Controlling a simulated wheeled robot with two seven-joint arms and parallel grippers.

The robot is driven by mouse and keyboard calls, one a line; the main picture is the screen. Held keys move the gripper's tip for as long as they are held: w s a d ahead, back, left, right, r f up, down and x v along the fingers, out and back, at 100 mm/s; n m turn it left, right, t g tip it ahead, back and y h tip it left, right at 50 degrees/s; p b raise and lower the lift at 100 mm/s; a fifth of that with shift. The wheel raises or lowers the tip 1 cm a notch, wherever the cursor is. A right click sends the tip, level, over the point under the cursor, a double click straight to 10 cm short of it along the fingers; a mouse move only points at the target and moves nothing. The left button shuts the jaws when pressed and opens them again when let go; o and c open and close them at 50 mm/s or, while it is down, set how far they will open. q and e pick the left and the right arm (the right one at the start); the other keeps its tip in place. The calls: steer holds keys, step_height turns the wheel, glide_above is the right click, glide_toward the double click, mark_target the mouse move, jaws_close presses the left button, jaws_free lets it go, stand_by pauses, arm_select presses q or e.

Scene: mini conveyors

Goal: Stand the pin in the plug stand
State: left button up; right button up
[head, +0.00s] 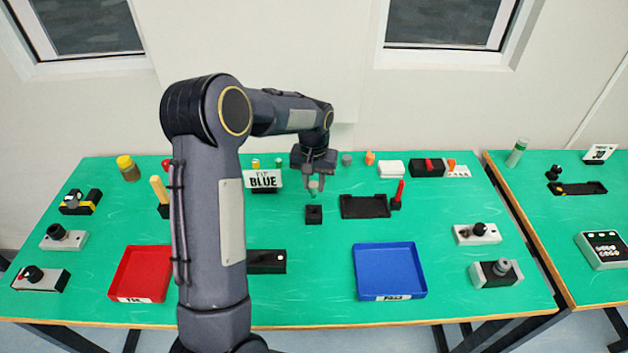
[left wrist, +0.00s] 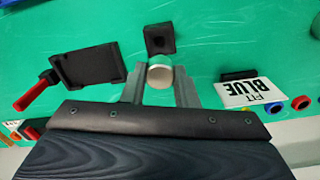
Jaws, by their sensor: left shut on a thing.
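My left gripper (head: 315,178) is shut on the pin (head: 314,188), a short grey-green cylinder with a pale end. The pin also shows between the two fingers in the left wrist view (left wrist: 160,72). The plug stand (head: 314,214) is a small black block with a dark hole in its top, on the green table. The pin is held above the table, a little behind the stand in the head view, and apart from it as far as I can tell. In the left wrist view the stand (left wrist: 160,38) lies just beyond the pin. My right gripper is not in view.
A black tray (head: 364,207) with a red-handled piece (head: 399,192) lies right of the stand. A "FIT BLUE" sign (head: 262,180) stands to the left. A blue tray (head: 390,270) and a red tray (head: 141,273) are nearer. Green table around the stand is clear.

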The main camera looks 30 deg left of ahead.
mark_target(314, 197)
arm_select(q)
steer(key=shift+f+b, duration=1.55)
steer(key=shift+f, duration=0.9)
steer(key=shift+f+b, duration=1.5)
steer(key=shift+f, duration=0.35)
steer(key=o, duration=1.1)
steer(key=shift+c, duration=0.2)
steer(key=shift+r, duration=0.15)
step_height(314, 197, up, 7)
steer(key=shift+f+b, duration=0.1)
steer(key=shift+b, duration=0.3)
steer(key=shift+r, duration=0.4)
